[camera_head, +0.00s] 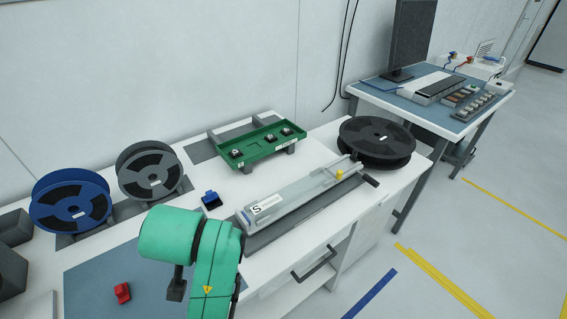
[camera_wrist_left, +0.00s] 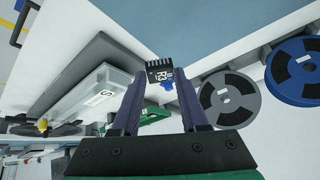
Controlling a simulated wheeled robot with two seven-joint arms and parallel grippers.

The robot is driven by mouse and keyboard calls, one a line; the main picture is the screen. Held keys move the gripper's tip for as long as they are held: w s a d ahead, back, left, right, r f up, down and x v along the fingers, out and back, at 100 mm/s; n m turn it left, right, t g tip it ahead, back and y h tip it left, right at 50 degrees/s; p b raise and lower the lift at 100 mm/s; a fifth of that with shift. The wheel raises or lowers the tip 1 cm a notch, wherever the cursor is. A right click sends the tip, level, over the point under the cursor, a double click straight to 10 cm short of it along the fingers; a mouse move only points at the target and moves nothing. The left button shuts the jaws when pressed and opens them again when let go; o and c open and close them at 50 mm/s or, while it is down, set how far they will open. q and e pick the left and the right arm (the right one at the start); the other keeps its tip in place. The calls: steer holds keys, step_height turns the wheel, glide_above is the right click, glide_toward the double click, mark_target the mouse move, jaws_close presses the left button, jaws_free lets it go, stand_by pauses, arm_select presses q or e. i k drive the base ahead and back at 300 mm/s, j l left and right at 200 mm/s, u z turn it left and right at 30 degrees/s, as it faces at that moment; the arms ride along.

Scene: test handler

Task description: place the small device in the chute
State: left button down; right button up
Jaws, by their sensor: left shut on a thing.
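The small device (camera_wrist_left: 159,70) is a dark block with white lettering and a row of short pins along one edge. In the left wrist view my left gripper (camera_wrist_left: 160,82) is shut on it between the two fingertips. In the head view my green left arm reaches in at the bottom, and I cannot make out the device there. The chute (camera_head: 305,193) is a long pale rail on a dark base, with an "S" label at its near end. In the left wrist view the chute (camera_wrist_left: 88,97) lies left of the device, apart from it. My right gripper is not in view.
A green tray (camera_head: 263,153) with several small parts stands behind the chute. A blue item (camera_head: 211,200) sits near the chute's labelled end. A red item (camera_head: 122,292) lies on the blue mat (camera_head: 85,275).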

mark_target(337, 169)
steer(key=i+l+u, duration=0.2)
steer(key=l+u, duration=0.2)
steer(key=l, duration=0.2)
steer(key=i+l+u, duration=0.15)
steer(key=l+u, duration=0.25)
steer(key=l, duration=0.25)
steer(key=l+u, duration=0.4)
steer(key=l, duration=0.25)
steer(key=l+u, duration=0.4)
steer(key=l, duration=0.75)
steer(key=k+l, duration=0.15)
steer(key=l, duration=0.85)
steer(key=k+l+u, duration=0.1)
steer(key=l, duration=0.4)
steer(key=k+l, duration=0.15)
steer(key=l, duration=0.35)
steer(key=k+l, duration=0.1)
steer(key=l, duration=0.4)
